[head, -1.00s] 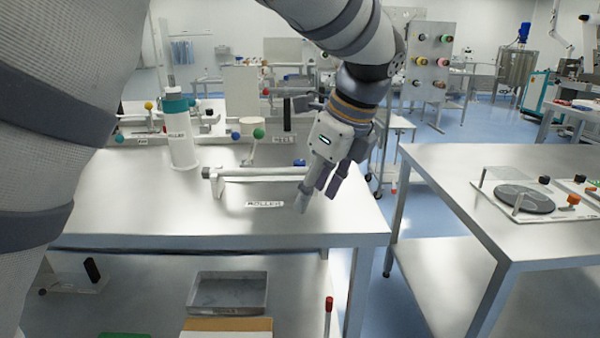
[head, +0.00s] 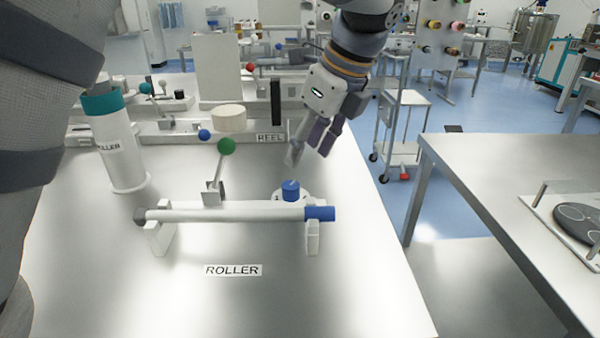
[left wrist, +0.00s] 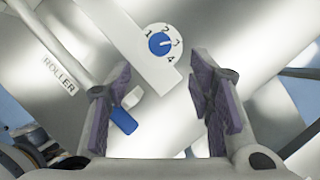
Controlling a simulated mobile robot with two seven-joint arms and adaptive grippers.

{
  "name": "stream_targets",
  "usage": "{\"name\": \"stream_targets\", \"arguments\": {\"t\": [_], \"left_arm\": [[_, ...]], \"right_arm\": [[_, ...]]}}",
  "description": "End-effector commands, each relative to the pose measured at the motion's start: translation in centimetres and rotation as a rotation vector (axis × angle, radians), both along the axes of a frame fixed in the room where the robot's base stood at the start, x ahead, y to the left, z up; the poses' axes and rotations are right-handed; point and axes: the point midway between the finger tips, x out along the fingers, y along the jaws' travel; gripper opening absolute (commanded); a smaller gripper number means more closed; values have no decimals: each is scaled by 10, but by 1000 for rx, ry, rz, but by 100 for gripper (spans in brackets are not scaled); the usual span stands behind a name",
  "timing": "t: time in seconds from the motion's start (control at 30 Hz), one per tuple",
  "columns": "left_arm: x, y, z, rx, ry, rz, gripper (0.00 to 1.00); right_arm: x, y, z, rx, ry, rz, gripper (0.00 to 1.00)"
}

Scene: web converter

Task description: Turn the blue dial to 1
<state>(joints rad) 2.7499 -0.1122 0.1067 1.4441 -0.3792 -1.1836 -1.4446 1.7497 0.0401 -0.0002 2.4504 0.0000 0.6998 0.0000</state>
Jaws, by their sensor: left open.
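The blue dial (head: 290,190) stands on a small white plate behind the right part of the roller bar. In the left wrist view the dial (left wrist: 159,44) is ringed by the numbers 1 to 4, with 1 at its left. A small pale mark on it appears to face the 2–3 side; I cannot tell exactly. My left gripper (head: 309,150) is open and empty, above and behind the dial, apart from it. In the left wrist view its two fingers (left wrist: 165,105) are spread, with the dial beyond them. My right gripper is not in view.
The white roller bar (head: 240,212) with a blue end (head: 320,213) lies across supports in front of the dial. A green-ball lever (head: 226,147) rises at its left. A teal-topped white cylinder (head: 115,145) stands left. The front tabletop is mostly clear.

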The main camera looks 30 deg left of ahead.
Motion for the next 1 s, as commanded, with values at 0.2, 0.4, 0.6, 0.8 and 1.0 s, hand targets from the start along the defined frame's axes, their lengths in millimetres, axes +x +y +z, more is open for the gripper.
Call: {"name": "stream_targets", "arguments": {"t": [0.2, 0.4, 0.6, 0.8, 1.0], "left_arm": [[3, 22, -54, 0, 5, 1, 48], [6, 34, -82, -1, 1, 1, 48], [6, 36, -88, -1, 0, 1, 48], [6, 36, -88, -1, 0, 1, 32], [6, 36, -88, -1, 0, 0, 0]], "right_arm": [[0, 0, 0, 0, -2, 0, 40], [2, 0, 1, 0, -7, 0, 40], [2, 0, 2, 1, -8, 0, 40], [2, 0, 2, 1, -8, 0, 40], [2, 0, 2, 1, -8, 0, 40]]}}
